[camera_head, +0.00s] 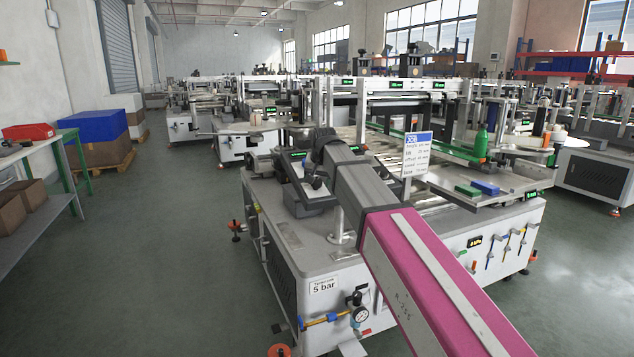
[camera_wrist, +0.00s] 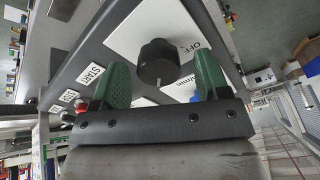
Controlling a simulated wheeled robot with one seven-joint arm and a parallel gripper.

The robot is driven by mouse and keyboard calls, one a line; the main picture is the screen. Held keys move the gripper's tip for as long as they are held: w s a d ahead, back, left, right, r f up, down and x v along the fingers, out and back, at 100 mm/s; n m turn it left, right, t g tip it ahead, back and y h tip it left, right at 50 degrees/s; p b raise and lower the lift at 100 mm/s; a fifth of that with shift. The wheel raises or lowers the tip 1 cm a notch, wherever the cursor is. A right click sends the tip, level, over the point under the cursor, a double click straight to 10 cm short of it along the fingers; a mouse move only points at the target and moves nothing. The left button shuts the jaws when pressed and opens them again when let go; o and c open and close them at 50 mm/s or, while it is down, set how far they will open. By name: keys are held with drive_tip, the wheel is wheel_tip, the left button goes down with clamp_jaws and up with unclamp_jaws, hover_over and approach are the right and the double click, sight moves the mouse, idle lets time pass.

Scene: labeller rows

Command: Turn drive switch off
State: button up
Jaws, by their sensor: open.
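The drive switch, a black round knob (camera_wrist: 157,50), sits on a white plate (camera_wrist: 128,36) in the wrist view. The plate has "OFF" printed to the right of the knob. A small pale mark shows at the knob's lower edge. My gripper (camera_wrist: 162,66) is open, with one green finger on each side of the knob. Gaps show between the knob and both fingers. In the head view my gripper (camera_head: 318,165) is over the control box of the nearest labelling machine (camera_head: 315,272). My arm hides the knob there.
A START label (camera_wrist: 91,74) and a red button (camera_wrist: 82,107) lie left of the knob on the panel. In the head view a sign on a post (camera_head: 417,152) stands close right of my arm. The floor aisle (camera_head: 185,235) on the left is clear.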

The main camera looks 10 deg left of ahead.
drive_tip(key=shift+w+a+f, duration=0.1)
drive_tip(key=shift+w+f, duration=0.05)
drive_tip(key=shift+f, duration=0.2)
drive_tip(key=c, duration=0.9)
drive_tip(key=shift+c, duration=0.2)
